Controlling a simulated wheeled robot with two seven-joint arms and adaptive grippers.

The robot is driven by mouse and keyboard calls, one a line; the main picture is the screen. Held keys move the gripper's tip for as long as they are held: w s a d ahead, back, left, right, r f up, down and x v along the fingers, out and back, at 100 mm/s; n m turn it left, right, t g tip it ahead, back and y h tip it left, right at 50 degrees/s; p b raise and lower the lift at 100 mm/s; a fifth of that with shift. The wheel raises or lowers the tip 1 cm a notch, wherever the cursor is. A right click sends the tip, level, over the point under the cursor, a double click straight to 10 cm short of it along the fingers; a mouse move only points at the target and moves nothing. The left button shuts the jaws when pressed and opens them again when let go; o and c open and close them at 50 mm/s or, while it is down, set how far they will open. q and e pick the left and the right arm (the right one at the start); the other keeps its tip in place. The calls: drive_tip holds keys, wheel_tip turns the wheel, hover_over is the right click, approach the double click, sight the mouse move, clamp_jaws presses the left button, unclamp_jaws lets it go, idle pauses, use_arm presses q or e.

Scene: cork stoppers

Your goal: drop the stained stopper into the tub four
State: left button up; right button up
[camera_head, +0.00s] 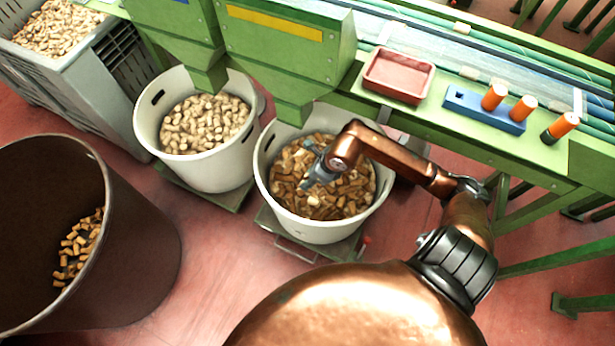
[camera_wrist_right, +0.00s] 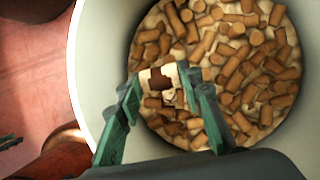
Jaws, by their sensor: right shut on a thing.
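My right gripper (camera_head: 316,170) is over the mouth of the right-hand white tub (camera_head: 318,234), which holds many brown corks. In the right wrist view the gripper's green fingers (camera_wrist_right: 168,88) are shut on a pale stopper with a dark brown stain (camera_wrist_right: 160,78). The tub's pale wall (camera_wrist_right: 92,50) curves around, with loose corks below the stopper. The exact height above the corks is hard to tell. In the head view the held stopper is too small to make out clearly. I can read no number on any tub. My left gripper is not in view.
Another white tub (camera_head: 208,176) of paler corks stands to the left. A dark brown bin (camera_head: 140,240) with some corks is at lower left, a grey crate (camera_head: 62,88) at upper left. A red tray (camera_head: 398,76) and blue rack (camera_head: 482,110) lie on the green bench.

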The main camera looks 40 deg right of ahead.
drive_tip(key=o, duration=0.8)
drive_tip(key=v, duration=1.2)
drive_tip(key=shift+s, duration=0.1)
